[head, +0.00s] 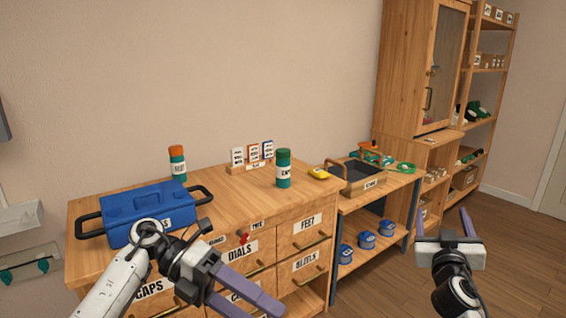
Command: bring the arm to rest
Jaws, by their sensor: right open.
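My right gripper (441,226) is at the lower right of the head view, in front of the floor. Its fingers point up and stand apart, with nothing between them. My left gripper (259,313) is at the lower middle, in front of the drawer fronts. Its two purple fingers point down to the right with a gap between them, and I see nothing held. Its lower fingertip is near the picture's bottom edge. My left arm hides part of the blue toolbox and some drawer labels.
A wooden drawer cabinet (225,200) carries a blue toolbox (150,212), a green jar (283,170) and an orange-capped jar (177,163). A lower bench (391,189) holds a dark tray (360,183). A tall cupboard (405,75) stands behind. Open floor (510,240) lies at right.

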